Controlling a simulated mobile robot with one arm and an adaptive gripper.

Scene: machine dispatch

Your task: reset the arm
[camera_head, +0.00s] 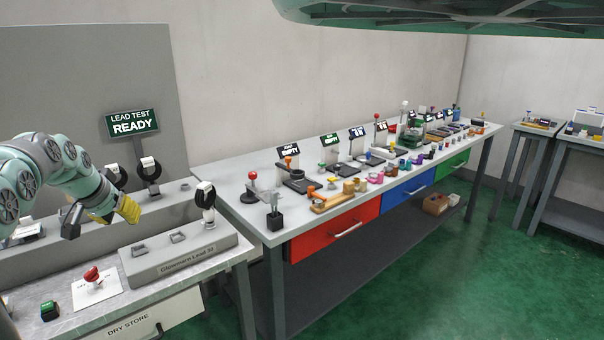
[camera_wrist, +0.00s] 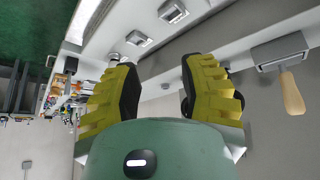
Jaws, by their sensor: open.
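My arm, pale green with grey joints, reaches in from the left in the head view. My gripper (camera_head: 113,213) has yellow fingers and hangs above the grey bench at the left, apart from its surface. In the wrist view my gripper (camera_wrist: 160,90) shows two yellow ribbed fingers with dark inner pads, spread wide with nothing between them. The gripper is open and empty.
A sign (camera_head: 132,123) reads "LEAD TEST READY". A grey block (camera_head: 178,252), a red-knobbed lever (camera_head: 92,274) and a green button (camera_head: 49,310) are on the near bench. A long table (camera_head: 236,172) with many small items stands right. Green floor (camera_head: 430,265) is clear.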

